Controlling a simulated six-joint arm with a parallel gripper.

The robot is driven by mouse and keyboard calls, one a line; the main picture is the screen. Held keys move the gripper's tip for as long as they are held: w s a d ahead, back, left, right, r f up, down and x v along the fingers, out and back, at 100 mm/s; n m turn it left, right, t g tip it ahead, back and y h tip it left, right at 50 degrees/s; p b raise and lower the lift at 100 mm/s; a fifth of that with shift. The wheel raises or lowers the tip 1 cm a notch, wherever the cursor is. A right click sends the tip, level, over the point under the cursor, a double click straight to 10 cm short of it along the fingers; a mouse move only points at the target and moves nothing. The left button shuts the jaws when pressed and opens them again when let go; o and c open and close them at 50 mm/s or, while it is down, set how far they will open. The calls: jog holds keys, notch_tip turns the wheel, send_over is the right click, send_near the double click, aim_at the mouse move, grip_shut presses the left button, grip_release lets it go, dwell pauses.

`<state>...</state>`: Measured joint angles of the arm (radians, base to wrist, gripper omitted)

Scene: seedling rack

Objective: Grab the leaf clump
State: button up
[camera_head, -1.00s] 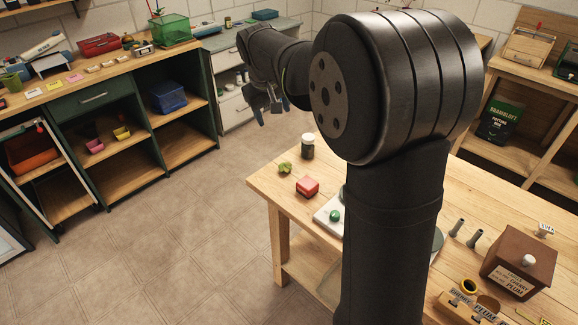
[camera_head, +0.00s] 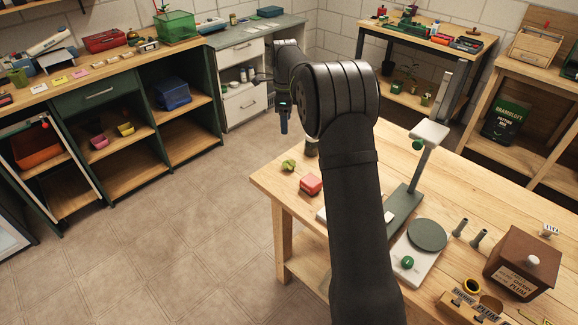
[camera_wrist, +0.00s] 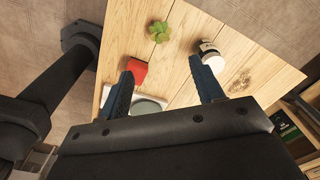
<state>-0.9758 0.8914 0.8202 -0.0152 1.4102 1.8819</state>
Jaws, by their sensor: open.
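The leaf clump (camera_head: 289,165) is a small green bunch lying near the left corner of the wooden table (camera_head: 440,172). In the wrist view the leaf clump (camera_wrist: 160,31) lies ahead of my gripper, in line with the space between the fingers. My gripper (camera_head: 284,128) hangs above and beyond the table's left corner in the head view. In the wrist view my gripper (camera_wrist: 160,78) has its two blue fingers wide apart with nothing held between them. It is well clear of the leaf clump.
A red block (camera_head: 311,184) lies close to the leaf clump. A dark jar with a white lid (camera_wrist: 212,55) stands on its other side. A scale (camera_head: 427,235) and a stand with a grey post (camera_head: 413,165) are farther right. The floor left of the table is clear.

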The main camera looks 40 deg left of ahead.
jog(key=m, duration=0.2)
send_over(289, 162)
jog(key=f, duration=1.3)
jog(key=shift+a, duration=0.35)
jog(key=shift+d+f, duration=0.2)
jog(key=shift+f, duration=1.15)
jog(key=shift+d+f, duration=0.15)
jog(key=shift+f, duration=1.2)
jog(key=c, duration=1.1)
